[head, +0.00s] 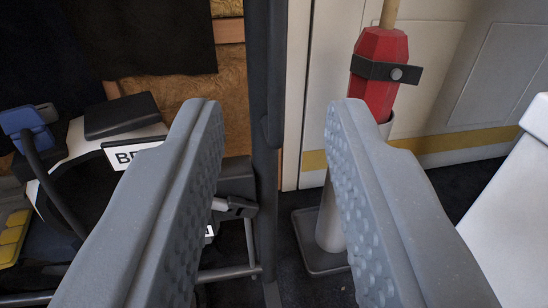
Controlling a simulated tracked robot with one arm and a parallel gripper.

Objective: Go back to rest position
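My gripper (268,115) fills the lower part of the head view. Its two grey fingers with dimpled inner pads stand wide apart. Nothing is between the pads; a dark upright post and the floor show through the gap, farther off. No part of the gripper visibly touches anything.
A red object (381,72) with a black strap sits on a white stand (329,222), right of centre. Left are a dark post (268,60), exposed insulation (190,90), a black cover and a blue-and-yellow item (25,122). A white surface (515,190) is at right.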

